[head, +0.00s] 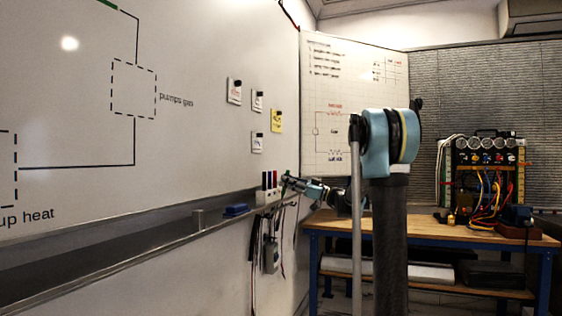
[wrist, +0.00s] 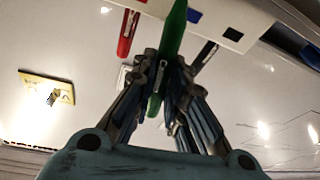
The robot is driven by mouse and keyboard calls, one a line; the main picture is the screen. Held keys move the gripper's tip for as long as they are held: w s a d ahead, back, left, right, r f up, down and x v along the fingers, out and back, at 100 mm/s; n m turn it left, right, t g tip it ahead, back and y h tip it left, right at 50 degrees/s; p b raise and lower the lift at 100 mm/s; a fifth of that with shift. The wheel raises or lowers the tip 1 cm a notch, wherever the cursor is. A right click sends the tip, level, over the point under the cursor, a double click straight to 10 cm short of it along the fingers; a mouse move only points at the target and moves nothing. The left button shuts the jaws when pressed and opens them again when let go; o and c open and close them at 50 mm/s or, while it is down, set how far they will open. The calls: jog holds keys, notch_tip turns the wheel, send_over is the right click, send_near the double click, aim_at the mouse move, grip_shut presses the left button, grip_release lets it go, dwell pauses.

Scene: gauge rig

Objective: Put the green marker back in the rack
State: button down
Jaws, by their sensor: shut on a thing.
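My gripper (wrist: 165,75) is shut on the green marker (wrist: 172,35) in the wrist view. The marker stands lengthwise between the fingers, both ends showing beyond them. A red marker (wrist: 127,35) and a black marker (wrist: 205,55) stand in the rack on either side. In the head view, my gripper (head: 290,182) is just right of the rack (head: 268,197), which hangs at the whiteboard tray's end.
A blue eraser (head: 236,211) lies on the metal tray (head: 150,240) left of the rack. Dark cables (head: 256,265) hang below the rack. A wooden workbench (head: 450,236) with a gauge panel (head: 485,175) stands to the right. A yellow note (wrist: 47,87) is on the board.

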jog(key=s+a+r+g+h, duration=0.1)
jog(key=r, duration=0.7)
jog(key=s+a+r+g+h, duration=0.1)
jog(key=s+r+g, duration=0.1)
jog(key=r, duration=0.7)
jog(key=shift+a+r+g, duration=0.2)
jog(key=shift+a+g, duration=0.05)
jog(key=shift+g, duration=0.05)
